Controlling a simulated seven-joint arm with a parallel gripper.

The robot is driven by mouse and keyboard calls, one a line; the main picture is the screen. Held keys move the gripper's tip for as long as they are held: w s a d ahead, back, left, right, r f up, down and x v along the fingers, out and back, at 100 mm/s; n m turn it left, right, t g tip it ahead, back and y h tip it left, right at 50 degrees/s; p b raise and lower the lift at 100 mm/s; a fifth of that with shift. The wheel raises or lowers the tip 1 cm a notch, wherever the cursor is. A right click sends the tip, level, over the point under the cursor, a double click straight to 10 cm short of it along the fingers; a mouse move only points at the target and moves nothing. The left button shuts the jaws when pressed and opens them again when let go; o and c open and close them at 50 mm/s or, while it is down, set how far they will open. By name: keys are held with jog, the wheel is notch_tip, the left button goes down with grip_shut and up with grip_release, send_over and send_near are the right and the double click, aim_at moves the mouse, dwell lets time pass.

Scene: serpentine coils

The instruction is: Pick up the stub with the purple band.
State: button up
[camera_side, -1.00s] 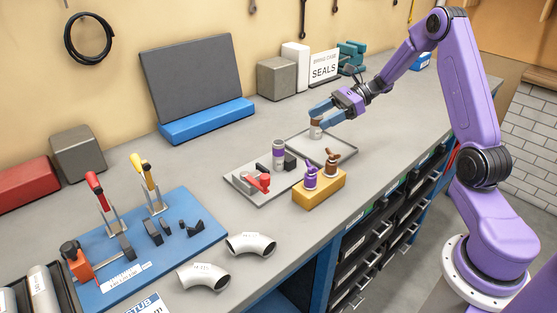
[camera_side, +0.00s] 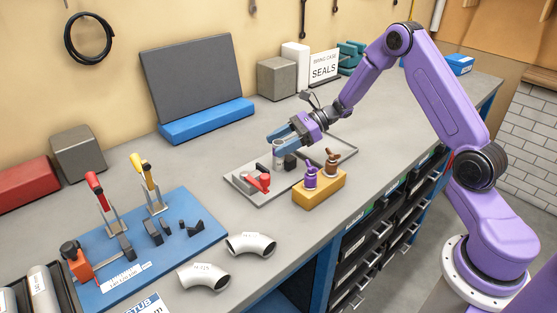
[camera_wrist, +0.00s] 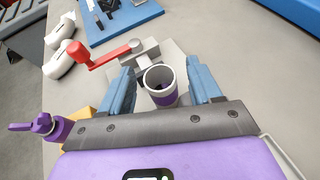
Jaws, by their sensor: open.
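The stub with the purple band (camera_wrist: 161,97) is a short upright hollow pale tube in the wrist view. It stands between the two blue fingers of my gripper (camera_wrist: 163,76), with a gap showing on each side. In the side view the stub (camera_side: 278,158) stands on the grey plate with the red-handled clamp. My gripper (camera_side: 283,138) is at its upper part there, open and holding nothing, and hides some of it. The brown-banded stub seen earlier is hidden behind my gripper or cannot be made out.
The red-handled clamp (camera_side: 260,181) is close beside the stub. A yellow block (camera_side: 320,190) with purple and brown valves stands in front. Two white elbows (camera_side: 250,244) and a blue fixture board (camera_side: 200,243) are nearer left.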

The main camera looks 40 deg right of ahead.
jog(key=shift+x, duration=1.3)
jog(key=c, duration=1.1)
